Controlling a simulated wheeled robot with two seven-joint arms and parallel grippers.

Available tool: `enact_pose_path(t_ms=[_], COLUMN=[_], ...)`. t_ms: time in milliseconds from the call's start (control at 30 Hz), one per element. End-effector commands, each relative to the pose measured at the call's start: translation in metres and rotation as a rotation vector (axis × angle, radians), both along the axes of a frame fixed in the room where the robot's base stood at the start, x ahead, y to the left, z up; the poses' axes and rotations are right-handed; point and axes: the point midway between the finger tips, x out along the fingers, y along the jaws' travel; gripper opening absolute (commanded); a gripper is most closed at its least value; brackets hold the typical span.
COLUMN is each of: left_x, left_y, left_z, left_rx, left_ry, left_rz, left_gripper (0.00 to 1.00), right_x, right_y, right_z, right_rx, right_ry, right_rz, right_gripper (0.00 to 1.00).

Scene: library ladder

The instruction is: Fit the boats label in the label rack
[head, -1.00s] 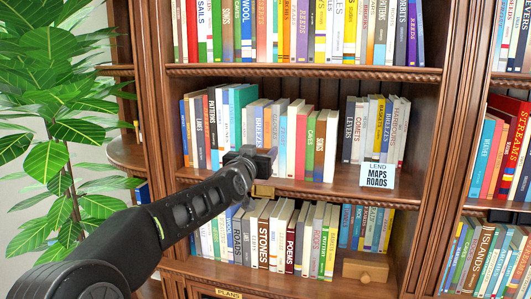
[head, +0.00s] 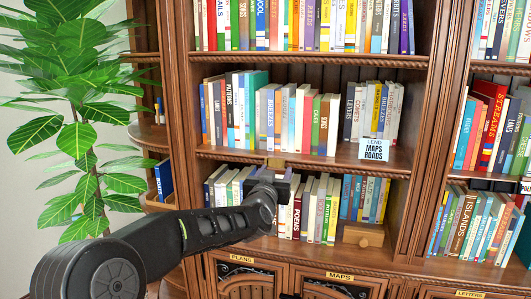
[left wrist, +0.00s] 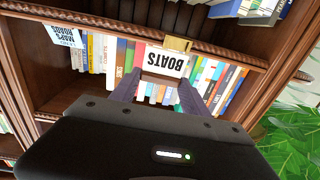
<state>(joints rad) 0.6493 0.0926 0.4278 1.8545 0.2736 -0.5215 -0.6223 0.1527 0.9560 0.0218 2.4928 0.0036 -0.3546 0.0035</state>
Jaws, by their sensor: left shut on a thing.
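The boats label (left wrist: 165,62) is a white card with black BOATS lettering, upside down in the left wrist view. My left gripper (left wrist: 160,84) is shut on it, a finger at each side. The label rack appears to be the small brass holder on the middle shelf's front edge (head: 275,162), also in the left wrist view (left wrist: 178,44). The label's edge is right by the brass; I cannot tell whether they touch. In the head view my left gripper (head: 283,182) is just below the rack and the label is hidden. My right gripper is not in view.
Books fill the shelves behind and below. A white card reading LEND MAPS ROADS (head: 374,150) stands on the middle shelf at the right. A wooden box (head: 363,235) is on the lower shelf. A leafy plant (head: 75,130) stands at the left.

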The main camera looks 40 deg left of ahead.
Motion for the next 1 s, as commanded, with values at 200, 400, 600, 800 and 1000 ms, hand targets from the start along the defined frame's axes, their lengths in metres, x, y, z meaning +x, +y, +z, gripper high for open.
enact_pose_path(t_ms=[200,400,600,800,1000], left_x=[0.005,-0.006,-0.033,-0.051,-0.054], left_y=[-0.045,-0.128,-0.209,-0.249,-0.255], left_z=[-0.075,-0.165,-0.231,-0.261,-0.265], left_rx=[-0.005,-0.009,-0.009,-0.004,0.000], left_ry=[0.010,0.013,0.008,0.002,0.000], left_rz=[-0.046,-0.172,-0.310,-0.377,-0.388], left_gripper=[0.15,0.15,0.15,0.15,0.15], right_x=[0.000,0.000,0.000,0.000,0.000], right_y=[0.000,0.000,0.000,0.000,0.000], right_z=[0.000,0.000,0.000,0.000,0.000], right_rx=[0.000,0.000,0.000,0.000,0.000], right_ry=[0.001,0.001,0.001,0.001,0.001], right_rz=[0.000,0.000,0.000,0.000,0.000], right_gripper=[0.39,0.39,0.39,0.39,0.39])
